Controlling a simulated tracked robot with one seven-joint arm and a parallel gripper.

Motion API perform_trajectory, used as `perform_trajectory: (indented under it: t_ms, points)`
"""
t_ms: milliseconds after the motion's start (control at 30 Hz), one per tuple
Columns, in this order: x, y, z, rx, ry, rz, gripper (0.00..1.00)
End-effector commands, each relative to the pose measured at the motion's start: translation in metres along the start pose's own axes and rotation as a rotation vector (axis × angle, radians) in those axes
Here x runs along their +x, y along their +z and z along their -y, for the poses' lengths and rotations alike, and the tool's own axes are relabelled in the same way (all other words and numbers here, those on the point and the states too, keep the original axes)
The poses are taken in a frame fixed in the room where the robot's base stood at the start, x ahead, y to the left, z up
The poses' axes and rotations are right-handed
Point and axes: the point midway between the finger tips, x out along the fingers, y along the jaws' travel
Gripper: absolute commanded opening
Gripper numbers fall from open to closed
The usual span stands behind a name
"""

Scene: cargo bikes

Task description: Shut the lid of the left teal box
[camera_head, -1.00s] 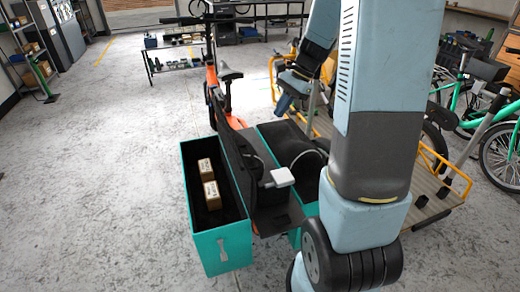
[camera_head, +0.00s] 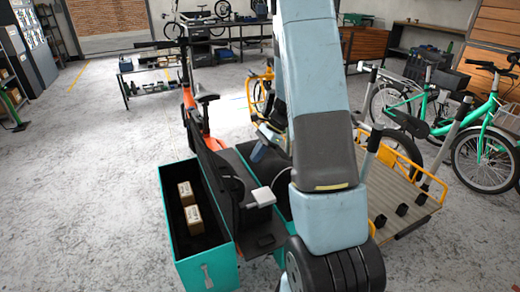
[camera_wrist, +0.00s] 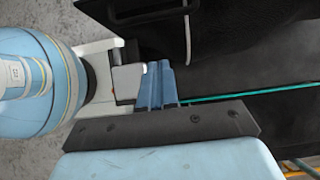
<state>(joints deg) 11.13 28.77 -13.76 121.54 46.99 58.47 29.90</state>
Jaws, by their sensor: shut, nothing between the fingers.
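The left teal box (camera_head: 207,271) stands on the floor at lower left in the head view, open at the top, with two small cardboard boxes (camera_head: 190,209) inside. A dark panel, apparently its lid (camera_head: 217,168), stands raised along its right side. A second teal box (camera_head: 278,256) is to the right, mostly hidden behind my arm. In the wrist view my gripper's blue fingers (camera_wrist: 160,82) are together and hold nothing. I cannot tell whether they touch anything.
An orange bike (camera_head: 193,115) is behind the boxes. A wooden cargo deck (camera_head: 405,190) with yellow rails and a green bike (camera_head: 480,135) are at right. Open floor lies at left.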

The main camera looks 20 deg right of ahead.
Motion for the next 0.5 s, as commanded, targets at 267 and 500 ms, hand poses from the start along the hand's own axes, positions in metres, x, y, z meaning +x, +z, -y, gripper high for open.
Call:
perform_trajectory:
  t_ms: [267,500]
  points:
    - [0.050,0.000,-0.001,0.001,0.003,0.002,0.00]
    - [0.070,0.022,0.000,-0.002,0.001,0.000,0.00]
